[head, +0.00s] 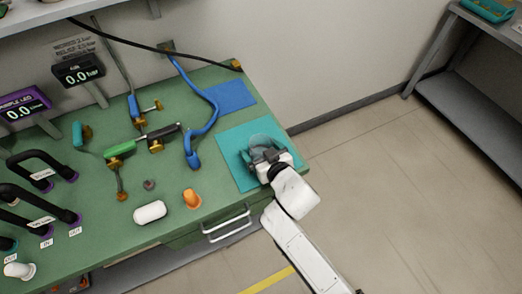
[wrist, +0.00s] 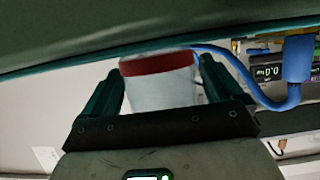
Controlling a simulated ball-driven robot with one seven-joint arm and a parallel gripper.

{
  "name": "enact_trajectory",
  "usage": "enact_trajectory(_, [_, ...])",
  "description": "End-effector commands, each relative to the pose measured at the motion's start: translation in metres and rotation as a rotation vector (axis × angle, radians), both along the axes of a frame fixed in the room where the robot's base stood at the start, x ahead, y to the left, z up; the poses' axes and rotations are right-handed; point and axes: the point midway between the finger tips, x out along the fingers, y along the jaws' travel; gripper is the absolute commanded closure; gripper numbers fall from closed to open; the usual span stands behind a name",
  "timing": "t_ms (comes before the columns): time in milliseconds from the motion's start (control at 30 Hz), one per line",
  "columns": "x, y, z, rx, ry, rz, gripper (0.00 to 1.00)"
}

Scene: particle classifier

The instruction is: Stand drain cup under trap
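The drain cup is a clear, pale cup; in the head view its rounded clear wall (head: 262,141) shows over the teal mat near the bench's right end. In the wrist view the cup (wrist: 160,90) has a red band at its bench-side end. My gripper (head: 262,154) has its dark fingers against both sides of the cup, also in the wrist view (wrist: 160,82). The cup is close to the mat; I cannot tell whether it touches. I cannot tell for sure which fitting is the trap; a green and black fitting with brass ends (head: 142,142) lies left on the bench.
The teal mat (head: 232,172) and a blue mat (head: 231,96) lie on the green bench (head: 95,190). A blue hose (head: 212,112) curves beside them. An orange knob (head: 191,198), a white capsule (head: 150,212) and purple-footed handles (head: 42,200) stand left. Open floor is right.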

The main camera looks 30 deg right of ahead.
Motion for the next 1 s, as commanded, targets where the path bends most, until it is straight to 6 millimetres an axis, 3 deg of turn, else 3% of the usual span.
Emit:
enact_trajectory(600, [0.0, 0.0, 0.0, 0.0, 0.0, 0.0, 0.65])
enact_trajectory(867, [0.0, 0.0, 0.004, 0.001, 0.0, 0.0, 0.65])
enact_trajectory(1000, [0.0, 0.0, 0.017, 0.001, -0.003, 0.0, 0.65])
